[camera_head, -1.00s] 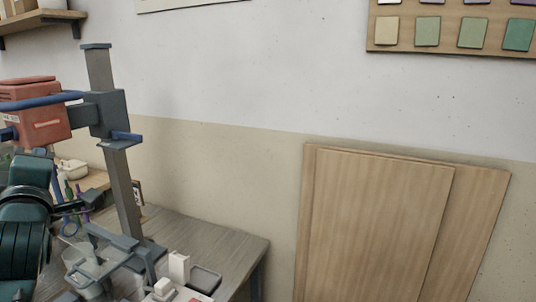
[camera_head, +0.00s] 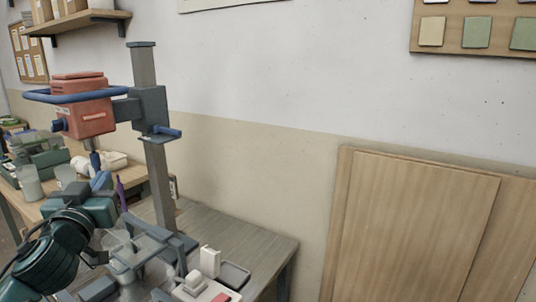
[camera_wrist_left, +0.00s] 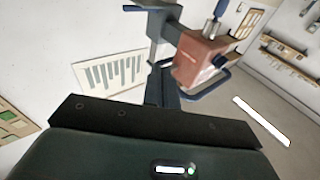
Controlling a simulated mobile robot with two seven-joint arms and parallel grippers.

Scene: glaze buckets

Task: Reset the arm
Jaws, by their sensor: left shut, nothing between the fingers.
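My left arm comes in from the lower left in the camera_head view, dark teal and black. Its gripper (camera_head: 102,207) is in front of the workbench, below the red mixer head. The fingertips are hard to make out, but nothing shows held in it. My right gripper is in neither view now.
The red mixer (camera_head: 82,105) with a blue ring handle hangs on a grey column (camera_head: 160,185) close above the gripper. A clear container (camera_head: 120,243) stands on the grey bench (camera_head: 238,236). Wooden panels (camera_head: 415,225) lean on the wall. Glass jars (camera_head: 31,183) stand farther left.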

